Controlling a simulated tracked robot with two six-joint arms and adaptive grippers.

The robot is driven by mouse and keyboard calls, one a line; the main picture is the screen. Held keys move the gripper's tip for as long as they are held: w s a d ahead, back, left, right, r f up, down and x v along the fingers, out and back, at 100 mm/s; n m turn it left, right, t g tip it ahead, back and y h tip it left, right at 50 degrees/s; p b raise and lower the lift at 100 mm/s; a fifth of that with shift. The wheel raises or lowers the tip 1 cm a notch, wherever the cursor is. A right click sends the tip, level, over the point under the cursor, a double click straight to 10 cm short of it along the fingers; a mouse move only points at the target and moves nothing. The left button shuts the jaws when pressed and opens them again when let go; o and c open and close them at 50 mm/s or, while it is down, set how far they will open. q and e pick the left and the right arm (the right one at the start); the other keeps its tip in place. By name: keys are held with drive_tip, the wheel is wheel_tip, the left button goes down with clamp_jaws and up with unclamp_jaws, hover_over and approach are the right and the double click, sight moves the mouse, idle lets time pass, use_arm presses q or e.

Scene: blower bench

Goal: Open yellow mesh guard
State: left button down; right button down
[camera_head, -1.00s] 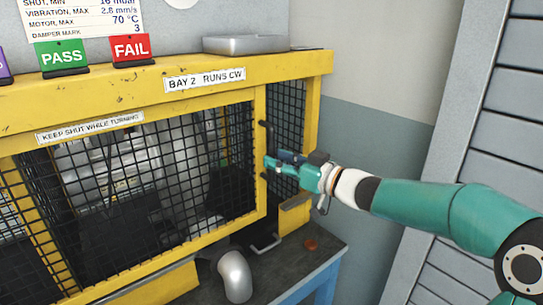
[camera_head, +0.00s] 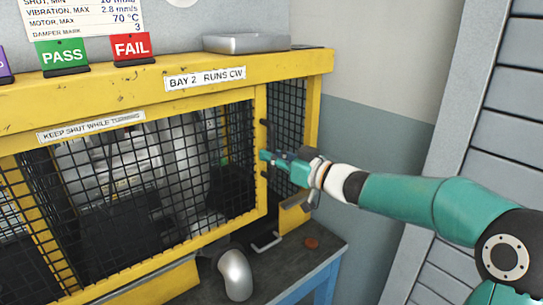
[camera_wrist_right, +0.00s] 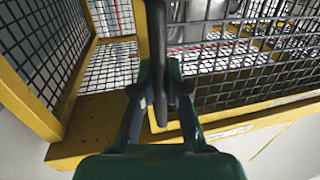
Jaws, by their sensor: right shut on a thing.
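The yellow mesh guard (camera_head: 260,105) is a yellow-framed panel of black wire mesh on the front of the bay. It looks shut, lying in line with the yellow enclosure. A dark upright handle (camera_head: 264,132) is on its right edge. My right gripper (camera_head: 266,156) reaches in from the right and is shut on this handle. In the right wrist view the black handle (camera_wrist_right: 157,45) runs down between my fingers (camera_wrist_right: 160,100), which hide part of it. My left gripper is not in view.
A grey pipe elbow (camera_head: 235,272) stands below the guard on the dark bench top (camera_head: 285,262). A small reddish-brown round piece (camera_head: 311,243) lies to its right. A metal tray (camera_head: 246,43) sits on top of the enclosure. A grey slatted surface (camera_head: 505,110) is at the far right.

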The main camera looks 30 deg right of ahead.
drive_tip(key=shift+d+r+p, duration=0.15)
drive_tip(key=shift+d+p, duration=0.2)
drive_tip(key=w+d+p, duration=0.1)
drive_tip(key=d+p, duration=0.8)
drive_tip(key=d, duration=0.5)
drive_tip(key=shift+p, duration=0.4)
drive_tip(key=c, duration=1.2)
unclamp_jaws()
wheel_tip(320, 180, up, 10)
drive_tip(key=shift+w+f, duration=0.1)
drive_tip(key=shift+f, duration=0.05)
